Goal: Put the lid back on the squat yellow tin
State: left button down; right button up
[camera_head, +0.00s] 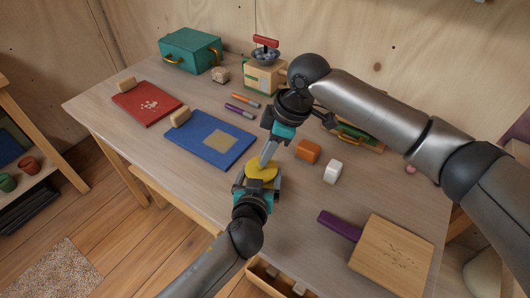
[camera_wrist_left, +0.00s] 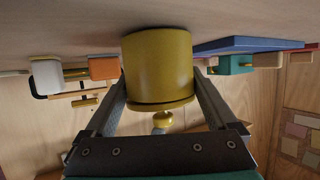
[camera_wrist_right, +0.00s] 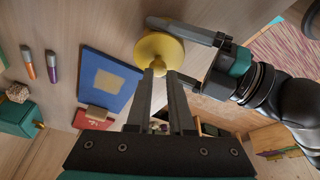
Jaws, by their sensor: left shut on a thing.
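The squat yellow tin (camera_wrist_left: 158,65) stands on the table, and my left gripper (camera_head: 258,182) is shut around its sides. In the left wrist view, which is upside down, one finger lies on each side of it. The yellow lid (camera_wrist_right: 160,47) lies on the tin's top, with a thin dark line below its edge; I cannot tell whether it is fully seated. Its knob (camera_wrist_left: 162,119) points up. My right gripper (camera_wrist_right: 161,73) is just above the lid near the knob, its fingers a little apart. Whether they touch the knob is unclear.
A blue book (camera_head: 210,139) lies left of the tin. An orange block (camera_head: 308,151) and a white block (camera_head: 332,172) stand to its right. A wooden board (camera_head: 392,257) and a purple-handled thing (camera_head: 340,226) lie at the front right. Pens (camera_head: 241,106) lie behind.

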jog(key=v, duration=0.3)
jog(key=shift+f, duration=0.1)
pick_arm(q)
grip_release()
jog(key=p+v, duration=0.2)
jog(key=v, duration=1.3)
pick_arm(e)
notch_tip(320, 180, up, 2)
jog(key=shift+r, duration=0.1)
pick_arm(q)
jog(key=shift+s, duration=0.15)
pick_arm(e)
jog(key=shift+a, duration=0.1)
pick_arm(q)
jog(key=shift+f+b, duration=0.85)
jog(key=shift+f, duration=0.1)
pick_arm(e)
jog(key=shift+x, duration=3)
jog(key=shift+r, duration=0.15)
